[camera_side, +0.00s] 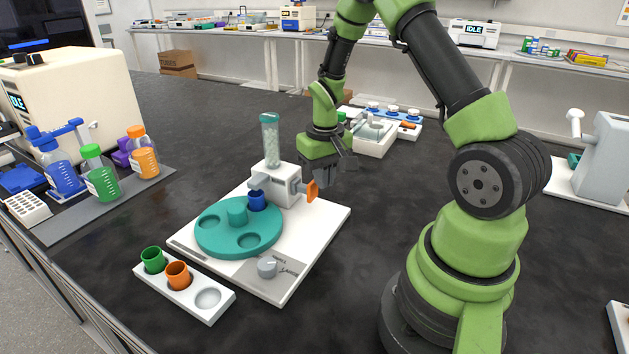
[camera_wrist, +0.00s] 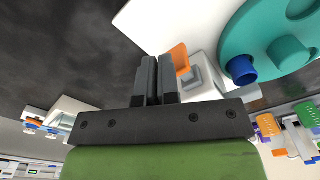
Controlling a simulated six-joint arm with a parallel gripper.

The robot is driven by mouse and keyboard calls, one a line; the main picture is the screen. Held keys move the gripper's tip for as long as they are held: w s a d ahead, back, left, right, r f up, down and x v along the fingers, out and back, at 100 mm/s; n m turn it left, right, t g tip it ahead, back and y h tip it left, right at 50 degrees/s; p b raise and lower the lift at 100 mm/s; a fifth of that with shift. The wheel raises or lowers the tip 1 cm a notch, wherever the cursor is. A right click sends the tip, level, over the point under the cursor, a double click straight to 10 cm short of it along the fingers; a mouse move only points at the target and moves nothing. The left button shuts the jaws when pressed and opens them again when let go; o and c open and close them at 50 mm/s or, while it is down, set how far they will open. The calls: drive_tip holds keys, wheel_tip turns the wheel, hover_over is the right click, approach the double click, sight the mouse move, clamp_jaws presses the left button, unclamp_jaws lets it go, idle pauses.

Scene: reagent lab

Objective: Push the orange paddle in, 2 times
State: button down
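The orange paddle (camera_side: 312,191) sticks out from the right side of the grey-white dispenser block (camera_side: 283,185), which stands on a white base plate. A clear tube of pale pellets with a teal cap (camera_side: 270,140) rises from the block. My gripper (camera_side: 331,180) is beside the paddle, just to its right and above the bench. In the wrist view my gripper (camera_wrist: 157,62) has its fingers close together with nothing seen between them, and the paddle (camera_wrist: 181,58) is right next to the fingers. I cannot tell whether they touch.
A white rack (camera_side: 212,299) holds a green cup and an orange cup. Bottles stand at left.

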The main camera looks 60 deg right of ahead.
drive_tip(key=shift+s+a+f, duration=0.1)
drive_tip(key=shift+s+f, duration=0.1)
drive_tip(key=shift+f, duration=0.75)
drive_tip(key=shift+s+f, duration=0.15)
drive_tip(key=shift+f, duration=0.75)
drive_tip(key=shift+w+r, duration=0.1)
drive_tip(key=shift+w, duration=1)
drive_tip(key=shift+s, duration=0.65)
wheel_tip(320, 180, up, 7)
drive_tip(key=shift+r, duration=0.1)
